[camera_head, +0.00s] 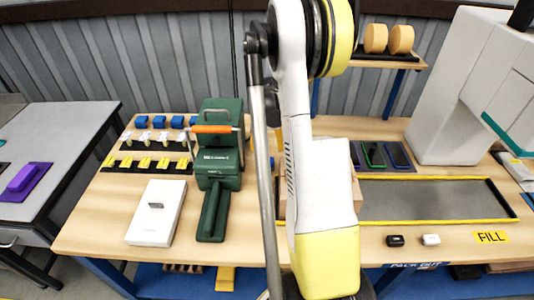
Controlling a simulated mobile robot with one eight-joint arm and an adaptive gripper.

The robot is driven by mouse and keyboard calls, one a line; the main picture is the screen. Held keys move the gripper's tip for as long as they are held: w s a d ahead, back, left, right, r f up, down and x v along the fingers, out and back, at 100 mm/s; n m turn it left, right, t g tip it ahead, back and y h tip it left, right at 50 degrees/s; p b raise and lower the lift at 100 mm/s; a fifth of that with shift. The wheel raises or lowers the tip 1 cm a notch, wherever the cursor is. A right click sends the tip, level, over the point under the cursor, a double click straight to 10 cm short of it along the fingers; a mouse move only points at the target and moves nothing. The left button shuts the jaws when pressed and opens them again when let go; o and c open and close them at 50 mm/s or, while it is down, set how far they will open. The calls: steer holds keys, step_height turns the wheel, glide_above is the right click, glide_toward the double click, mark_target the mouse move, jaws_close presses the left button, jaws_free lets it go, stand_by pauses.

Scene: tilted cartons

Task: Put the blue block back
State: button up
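Several small blue blocks (160,122) stand in a row at the back left of the wooden table, on a dark strip. A small bit of blue also shows beside my arm, right of the green machine, too little to identify. My own white and yellow arm crosses the middle of the view from top to bottom. My gripper is not visible, so I cannot tell its state or whether it holds anything. A tan carton-like piece (357,194) shows just right of my arm, mostly hidden behind it.
A green machine with an orange handle (212,129) and a white flat box (156,213) stand left of my arm. Rows of white and yellow pieces (153,163) lie before the blue blocks. Right are a yellow-edged grey tray (420,203) and a large white machine (450,105).

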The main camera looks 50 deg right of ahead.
mark_target(267, 162)
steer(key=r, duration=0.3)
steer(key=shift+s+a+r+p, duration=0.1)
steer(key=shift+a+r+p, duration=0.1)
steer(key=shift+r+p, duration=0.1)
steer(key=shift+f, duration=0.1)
